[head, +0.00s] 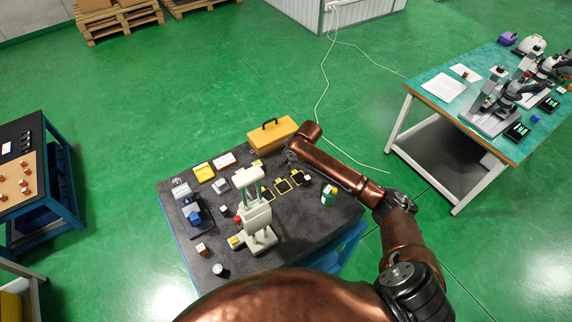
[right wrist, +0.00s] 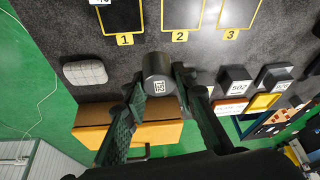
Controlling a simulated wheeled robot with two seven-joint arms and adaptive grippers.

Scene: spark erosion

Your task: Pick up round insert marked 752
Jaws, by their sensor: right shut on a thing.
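The round insert (right wrist: 158,72) is a dark, short cylinder with a white label on its face. The label is too small to read with certainty. In the right wrist view my right gripper (right wrist: 160,88) has its two green-padded fingers on either side of the insert, shut on it. I cannot tell whether the insert touches the table top. In the head view my right gripper (head: 288,157) is over the far side of the dark table (head: 290,222), near the yellow toolbox (head: 283,131), and the insert is not clearly visible there. My left gripper is in neither view.
Yellow-outlined squares numbered 1, 2 and 3 (right wrist: 180,36) lie empty on the table. A grey pad (right wrist: 85,73) and a dark block marked 502 (right wrist: 236,82) sit near the gripper. A pale press-like device (head: 256,219) stands mid-table. A green-topped bench (head: 450,115) is to the right.

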